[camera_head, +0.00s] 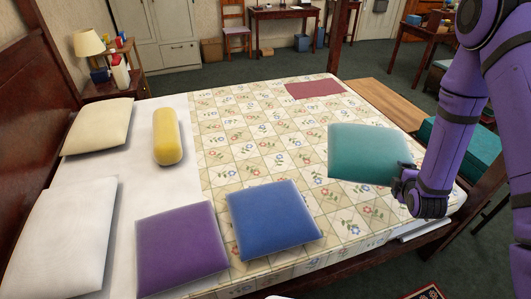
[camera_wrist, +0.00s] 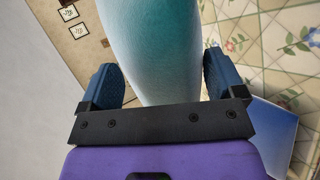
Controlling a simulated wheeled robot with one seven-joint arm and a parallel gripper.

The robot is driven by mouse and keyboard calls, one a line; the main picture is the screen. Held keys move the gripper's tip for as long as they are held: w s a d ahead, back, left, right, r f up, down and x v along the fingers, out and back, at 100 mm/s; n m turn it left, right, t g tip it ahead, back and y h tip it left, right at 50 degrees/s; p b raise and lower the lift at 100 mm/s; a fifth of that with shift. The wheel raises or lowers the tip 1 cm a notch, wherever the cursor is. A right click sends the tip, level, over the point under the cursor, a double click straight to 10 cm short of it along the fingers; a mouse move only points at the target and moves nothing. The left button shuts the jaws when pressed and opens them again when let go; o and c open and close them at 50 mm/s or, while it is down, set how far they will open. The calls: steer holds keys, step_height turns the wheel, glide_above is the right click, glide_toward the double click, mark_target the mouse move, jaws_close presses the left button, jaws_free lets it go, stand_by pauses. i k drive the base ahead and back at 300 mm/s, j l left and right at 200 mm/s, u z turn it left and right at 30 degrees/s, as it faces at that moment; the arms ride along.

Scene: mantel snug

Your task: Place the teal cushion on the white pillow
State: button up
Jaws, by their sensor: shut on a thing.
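The teal cushion (camera_head: 368,154) is held by its right edge in my gripper (camera_head: 406,184), above the right part of the bed. In the wrist view the cushion (camera_wrist: 165,50) stands between the two blue fingers of my gripper (camera_wrist: 163,82). The white pillow (camera_head: 62,235) lies at the near left of the bed, by the headboard, with nothing on it. It is far to the left of my gripper. A cream pillow (camera_head: 98,127) lies behind it.
A purple cushion (camera_head: 181,247) and a blue cushion (camera_head: 272,217) lie on the bed between my gripper and the white pillow. A yellow bolster (camera_head: 167,137) lies farther back. A lamp (camera_head: 88,44) stands on the nightstand. A bedpost (camera_head: 339,36) rises at the far corner.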

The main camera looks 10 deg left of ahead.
mark_target(72, 227)
steer(key=j+u, duration=0.1)
steer(key=u, duration=0.75)
steer(key=i+j+u, duration=0.1)
steer(key=u, duration=0.8)
steer(key=i+u, duration=0.1)
steer(key=u, duration=0.3)
